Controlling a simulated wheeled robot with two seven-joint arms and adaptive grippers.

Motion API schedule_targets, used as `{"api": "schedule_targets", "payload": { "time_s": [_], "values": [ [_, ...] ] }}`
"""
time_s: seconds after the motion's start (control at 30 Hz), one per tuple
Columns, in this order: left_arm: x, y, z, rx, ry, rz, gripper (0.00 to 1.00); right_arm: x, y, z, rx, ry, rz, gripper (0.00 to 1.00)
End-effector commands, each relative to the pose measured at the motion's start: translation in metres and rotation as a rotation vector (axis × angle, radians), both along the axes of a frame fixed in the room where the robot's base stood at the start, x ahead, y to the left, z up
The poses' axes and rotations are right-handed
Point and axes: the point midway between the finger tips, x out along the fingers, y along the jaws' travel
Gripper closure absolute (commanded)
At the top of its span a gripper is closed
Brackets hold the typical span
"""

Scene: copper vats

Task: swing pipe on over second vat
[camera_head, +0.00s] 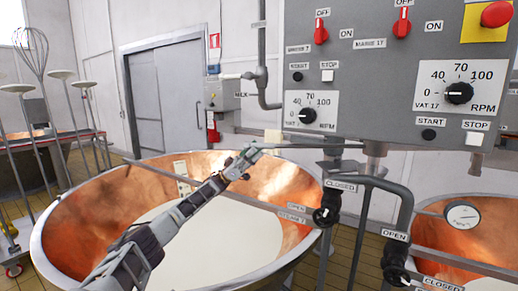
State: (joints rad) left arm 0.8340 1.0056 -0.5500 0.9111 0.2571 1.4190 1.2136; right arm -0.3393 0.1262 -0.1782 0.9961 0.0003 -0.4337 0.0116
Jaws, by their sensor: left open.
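A copper vat (90,215) with a steel rim fills the left and middle and holds white liquid (225,240). A second copper vat (468,232) shows in part at the lower right. A thin grey horizontal pipe (318,145) runs left from below the control box, over the far right side of the first vat. My left arm reaches across the first vat from the lower left. My left gripper (250,155) is open at the pipe's left end; I cannot tell if it touches the pipe. My right gripper is not in view.
A grey control box (372,75) with dials and switches hangs above the pipe. Bent pipes with black valve knobs (325,216) stand between the vats. A whisk (33,50) and several disc-topped tools stand at left. A grey door (168,95) is behind.

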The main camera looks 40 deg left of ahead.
Motion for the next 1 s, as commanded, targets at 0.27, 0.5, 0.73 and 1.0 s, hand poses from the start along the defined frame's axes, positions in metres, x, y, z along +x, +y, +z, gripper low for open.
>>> {"api": "schedule_targets", "payload": {
  "time_s": [0.27, 0.5, 0.73, 1.0],
  "values": [
    [-0.012, 0.027, -0.028, -0.004, 0.001, 0.002, 0.57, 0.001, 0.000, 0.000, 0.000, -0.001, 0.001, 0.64],
    [-0.020, 0.044, -0.045, -0.003, 0.000, 0.001, 0.57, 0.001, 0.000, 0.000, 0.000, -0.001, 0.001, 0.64],
    [-0.025, 0.052, -0.054, -0.003, -0.001, 0.002, 0.57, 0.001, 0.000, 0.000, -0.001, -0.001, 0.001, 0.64],
    [-0.026, 0.054, -0.057, -0.003, -0.001, 0.001, 0.57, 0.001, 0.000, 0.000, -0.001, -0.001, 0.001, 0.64]
  ]
}}
